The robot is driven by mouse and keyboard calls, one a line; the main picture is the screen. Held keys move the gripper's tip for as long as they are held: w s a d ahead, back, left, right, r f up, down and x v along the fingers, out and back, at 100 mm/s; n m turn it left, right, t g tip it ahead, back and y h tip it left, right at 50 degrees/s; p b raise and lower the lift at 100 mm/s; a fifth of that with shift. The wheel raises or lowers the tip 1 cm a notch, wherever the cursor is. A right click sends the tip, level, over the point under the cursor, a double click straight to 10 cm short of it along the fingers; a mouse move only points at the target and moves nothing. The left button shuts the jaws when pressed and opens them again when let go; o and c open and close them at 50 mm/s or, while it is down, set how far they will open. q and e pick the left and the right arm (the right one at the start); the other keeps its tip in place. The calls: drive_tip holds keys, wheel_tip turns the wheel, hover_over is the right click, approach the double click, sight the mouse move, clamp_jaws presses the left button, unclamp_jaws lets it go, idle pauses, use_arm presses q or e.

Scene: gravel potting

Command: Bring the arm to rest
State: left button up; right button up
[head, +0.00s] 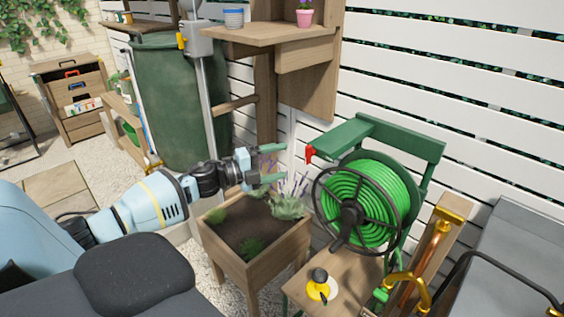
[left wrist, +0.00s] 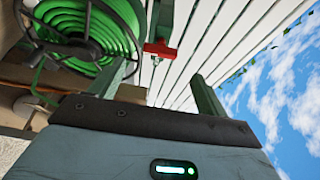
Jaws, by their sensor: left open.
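My left arm comes in from the left in the head view, above the wooden planter. My left gripper (head: 286,162) is open and empty, its two green fingers apart and pointing right, left of the hose reel (head: 365,200). In the left wrist view the fingers of the gripper (left wrist: 165,75) show apart with nothing held between them. A red handle (left wrist: 160,49) appears beyond them, and the green hose reel (left wrist: 85,30) is at the upper left. My right gripper is not in view.
The wooden planter (head: 250,268) holds soil and several plants. A red tap handle (head: 310,153) is close right of my fingers. A green barrel (head: 170,100) stands behind. A wooden shelf (head: 265,33) holds a pink pot (head: 304,18). A white fence (head: 440,85) closes off the back.

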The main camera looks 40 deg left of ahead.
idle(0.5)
use_arm(q)
drive_tip(key=s+d+f+n+g+y+p, duration=0.1)
drive_tip(key=s+d+f+n+y, duration=0.1)
drive_tip(key=s+d+f+n, duration=0.6)
drive_tip(key=s+d+f+n+y, duration=0.25)
drive_tip(key=s+d+f, duration=0.2)
drive_tip(key=f, duration=0.65)
drive_tip(key=s+d+f+n+g, duration=0.2)
drive_tip(key=s+d+f+n, duration=0.1)
drive_tip(key=s, duration=0.5)
drive_tip(key=s+d+f+n+g+y+p, duration=0.1)
drive_tip(key=s+d+f+n, duration=0.3)
drive_tip(key=s, duration=0.5)
drive_tip(key=s+d+f+n+g, duration=0.3)
drive_tip(key=s+d+n, duration=0.1)
drive_tip(key=s, duration=0.5)
drive_tip(key=shift+d+f+y+p, duration=0.3)
drive_tip(key=shift+d+y+p, duration=0.05)
drive_tip(key=shift+d+p, duration=0.05)
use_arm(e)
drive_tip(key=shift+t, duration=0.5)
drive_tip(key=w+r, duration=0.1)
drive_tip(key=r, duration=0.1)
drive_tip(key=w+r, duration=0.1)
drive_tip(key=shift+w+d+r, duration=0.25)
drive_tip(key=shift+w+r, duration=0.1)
use_arm(q)
drive_tip(key=shift+s, duration=0.1)
